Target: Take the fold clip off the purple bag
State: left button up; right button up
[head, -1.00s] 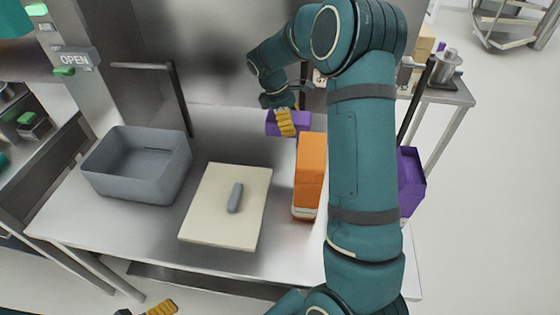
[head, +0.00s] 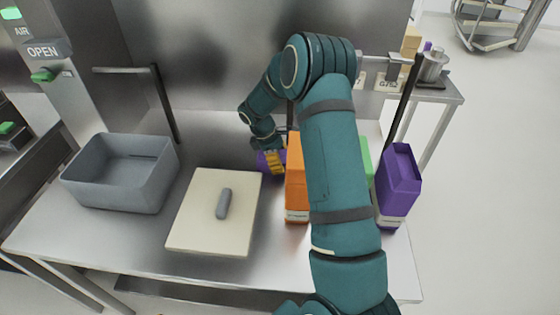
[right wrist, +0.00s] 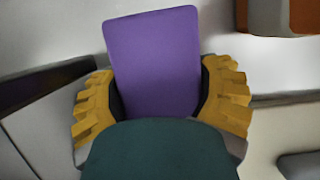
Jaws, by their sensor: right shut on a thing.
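My right gripper (head: 270,162) reaches down behind the orange bag, near the back of the metal table. Its yellow fingers are shut on a flat purple piece (right wrist: 155,60), apparently the fold clip. In the right wrist view the piece stands up between both fingers. In the head view the fingers partly hide it, and I cannot tell whether it touches the table. The purple bag (head: 398,182) stands upright at the right of the table, apart from this gripper. No clip shows on its top. My left gripper is out of view, except perhaps a yellow speck at the bottom edge.
An orange bag (head: 296,180) stands close to the right gripper. A green item (head: 367,160) is mostly hidden behind my right arm. A cream board (head: 190,225) bears a grey rounded object (head: 223,203). A grey bin (head: 115,185) stands at left. Bare table lies around the board.

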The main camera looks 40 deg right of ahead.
jog(key=o, duration=1.3)
jog(key=p+v, duration=0.2)
jog(key=v, duration=1)
jog(key=shift+a+p, duration=0.1)
jog(key=shift+p, duration=0.25)
jog(key=shift+r, duration=0.15)
